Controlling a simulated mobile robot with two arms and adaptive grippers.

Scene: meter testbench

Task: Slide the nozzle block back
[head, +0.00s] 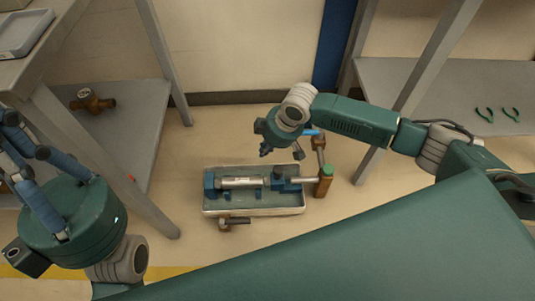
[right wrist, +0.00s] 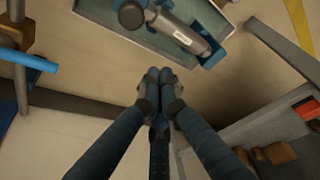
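A shallow metal tray (head: 253,212) on the floor holds a test bench. A grey cylinder (head: 240,182) lies between a blue end block (head: 209,183) at the left and a blue block with a dark knob (head: 278,178), apparently the nozzle block, at the right. The right wrist view shows the cylinder (right wrist: 180,34) and the dark knob (right wrist: 131,14) at its top. My right gripper (head: 282,154) hangs above and behind the nozzle block, not touching it. Its fingertips (right wrist: 158,76) come together, empty. My left gripper (head: 22,165) is at the far left, fingers spread, empty.
A brown post (head: 323,182) and a pipe with a blue lever (head: 311,132) stand at the tray's right. A brown fitting (head: 234,223) sits at the tray's front edge. Shelving stands left (head: 130,125) and right (head: 430,90), with green pliers (head: 511,114). Floor behind the tray is clear.

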